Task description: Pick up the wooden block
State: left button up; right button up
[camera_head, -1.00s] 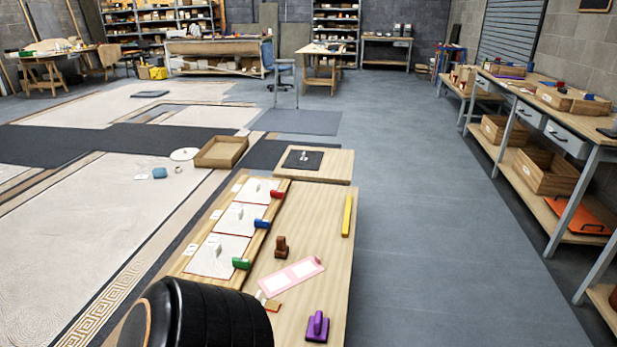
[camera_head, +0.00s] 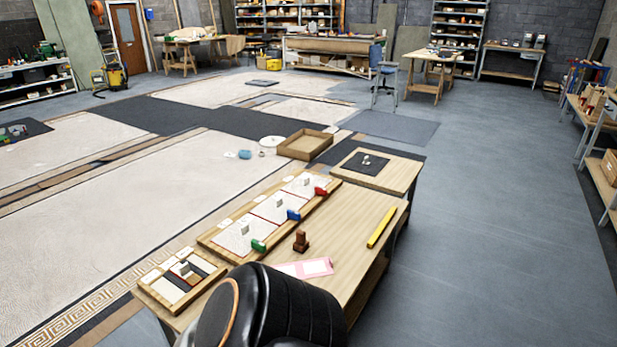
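A dark brown wooden block (camera_head: 301,242) with a wide base and a narrower upper part stands upright on the wooden workbench (camera_head: 345,222). It is just right of the long panel tray and above the pink-edged card. Nothing touches it from above. Neither of my grippers is in view. A black rounded part of my own arm covers the near end of the bench and hides what lies there.
A panel tray (camera_head: 202,241) holds white panels with red, blue and green blocks at its side. A smaller tray (camera_head: 147,291) lies nearer. A pink-edged card (camera_head: 307,268) and a yellow bar (camera_head: 381,228) lie on the bench. Open floor (camera_head: 480,210) is at right.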

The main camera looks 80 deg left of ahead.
aim_at(300, 246)
jog(key=i+j+u, duration=0.1)
jog(key=i+u, duration=0.5)
jog(key=u, duration=0.15)
jog(key=i+u, duration=1.05)
jog(key=i+l+u, duration=0.15)
jog(key=i+u, duration=0.35)
jog(key=u, duration=0.3)
jog(key=i+l+u, duration=0.1)
jog(key=u, duration=0.35)
jog(key=i+l+u, duration=0.1)
jog(key=u, duration=0.35)
jog(key=i+l, duration=0.05)
jog(key=i, duration=0.05)
